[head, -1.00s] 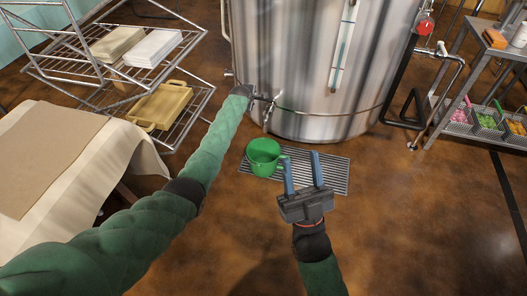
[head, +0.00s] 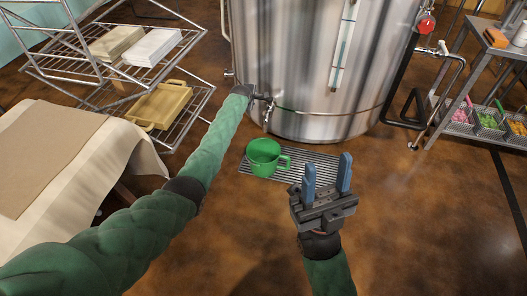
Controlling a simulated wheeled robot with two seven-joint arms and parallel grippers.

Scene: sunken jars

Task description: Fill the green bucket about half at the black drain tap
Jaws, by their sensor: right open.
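The green bucket (head: 263,153) stands upright on a metal floor grate (head: 321,163) in front of the steel tank. Its loop handle points right. I cannot make out any water in it. The drain tap (head: 267,113) comes out low on the tank, with its spout above the bucket's rear rim. No stream shows clearly. My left gripper (head: 245,91) is at the tap's dark upper part; its fingers are too small and hidden to read. My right gripper (head: 327,172) is open and empty, its blue fingers apart, to the right of the bucket and clear of its handle.
The large steel tank (head: 300,70) fills the back. A wire rack (head: 190,100) with trays and a cloth-covered table (head: 60,150) stand at left. A metal cart (head: 475,125) with colourful baskets stands at right. The brown floor at front right is clear.

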